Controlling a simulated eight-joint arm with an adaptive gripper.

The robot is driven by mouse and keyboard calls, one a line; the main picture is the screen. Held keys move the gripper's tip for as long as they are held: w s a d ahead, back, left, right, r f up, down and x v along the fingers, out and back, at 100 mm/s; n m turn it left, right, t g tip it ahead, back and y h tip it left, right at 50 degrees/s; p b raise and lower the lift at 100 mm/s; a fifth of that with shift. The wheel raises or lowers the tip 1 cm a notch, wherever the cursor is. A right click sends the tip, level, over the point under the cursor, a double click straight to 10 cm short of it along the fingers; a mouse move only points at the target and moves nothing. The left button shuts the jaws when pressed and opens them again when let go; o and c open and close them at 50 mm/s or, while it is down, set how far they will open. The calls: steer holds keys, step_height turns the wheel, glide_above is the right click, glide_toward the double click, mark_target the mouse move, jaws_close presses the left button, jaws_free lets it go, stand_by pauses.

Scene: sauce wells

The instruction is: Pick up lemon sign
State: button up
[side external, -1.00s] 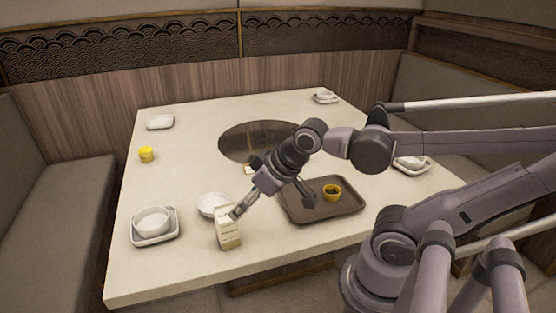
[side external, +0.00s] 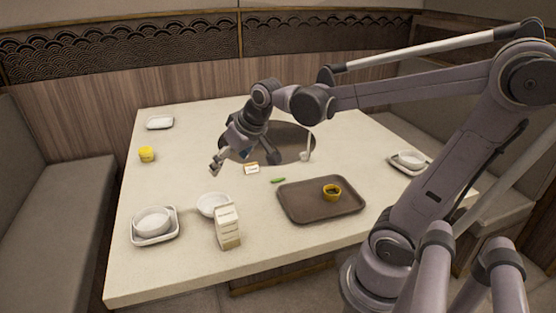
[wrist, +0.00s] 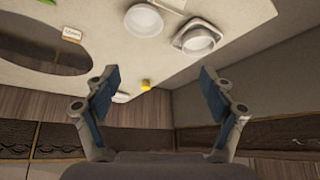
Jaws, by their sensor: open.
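A small pale sign card (side external: 251,169) stands on the table near the front edge of the round dark hot plate. I take it for the lemon sign; its lettering is too small to read. The card also shows in the wrist view (wrist: 71,34) at the upper left, outside the space between my fingers. My gripper (side external: 243,162) is open and empty above the table, just behind and above the card in the side view. In the wrist view its two blue-padded fingers (wrist: 159,82) are spread wide, with nothing between the pads.
A tall cream carton-like block (side external: 228,229) and white bowl (side external: 212,205) stand in front. A green piece (side external: 278,181), a ladle (side external: 307,151) and a yellow cup (side external: 147,154) are also there.

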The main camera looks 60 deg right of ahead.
steer(key=w+d+f+m, duration=0.1)
steer(key=w+d+m, duration=0.1)
steer(key=w+d, duration=0.5)
steer(key=m+g+h, duration=0.2)
steer(key=m+g, duration=0.1)
steer(key=m, duration=0.1)
glide_toward(251, 166)
steer(key=shift+x, duration=4.5)
steer(key=shift+s, duration=0.1)
steer(key=shift+c, duration=0.3)
steer(key=c, duration=1)
